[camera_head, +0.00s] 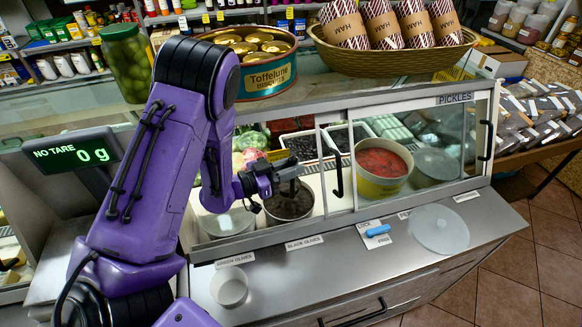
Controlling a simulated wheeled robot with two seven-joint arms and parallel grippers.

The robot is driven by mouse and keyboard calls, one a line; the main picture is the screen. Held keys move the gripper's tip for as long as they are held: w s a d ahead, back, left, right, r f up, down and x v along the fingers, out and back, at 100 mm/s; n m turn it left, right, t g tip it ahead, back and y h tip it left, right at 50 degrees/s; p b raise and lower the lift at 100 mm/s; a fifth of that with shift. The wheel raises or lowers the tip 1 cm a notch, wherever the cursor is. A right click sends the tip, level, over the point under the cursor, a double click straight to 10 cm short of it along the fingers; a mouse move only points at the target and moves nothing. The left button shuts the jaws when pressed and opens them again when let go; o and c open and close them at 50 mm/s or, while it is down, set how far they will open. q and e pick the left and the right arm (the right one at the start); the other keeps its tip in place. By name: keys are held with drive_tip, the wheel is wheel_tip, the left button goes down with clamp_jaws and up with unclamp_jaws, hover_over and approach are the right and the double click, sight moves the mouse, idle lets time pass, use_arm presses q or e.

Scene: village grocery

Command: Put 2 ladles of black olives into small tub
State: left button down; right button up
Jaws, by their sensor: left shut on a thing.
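A round tub of black olives (288,208) stands inside the glass display case, behind the label "BLACK OLIVES" (304,242). My left gripper (285,178) reaches through the open left part of the case front and is right above this tub. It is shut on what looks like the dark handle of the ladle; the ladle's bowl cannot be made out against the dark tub. A small white tub (229,288) stands upright on the steel counter in front, near the label "GREEN OLIVES" (234,260); it looks empty. My right gripper is not in view.
A glass door with a black handle (338,174) covers the right part of the case, before a red-filled tub (383,165). A clear lid (439,229) and a blue item (377,231) lie on the counter. A scale display (72,151) stands left.

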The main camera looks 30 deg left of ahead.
use_arm(q)
drive_tip(key=s+d+r+p, duration=0.3)
drive_tip(key=s+d+p, duration=0.2)
drive_tip(key=s+d, duration=0.4)
drive_tip(key=shift+s+d, duration=0.35)
drive_tip(key=shift+d, duration=0.9)
drive_tip(key=shift+w+f, duration=0.1)
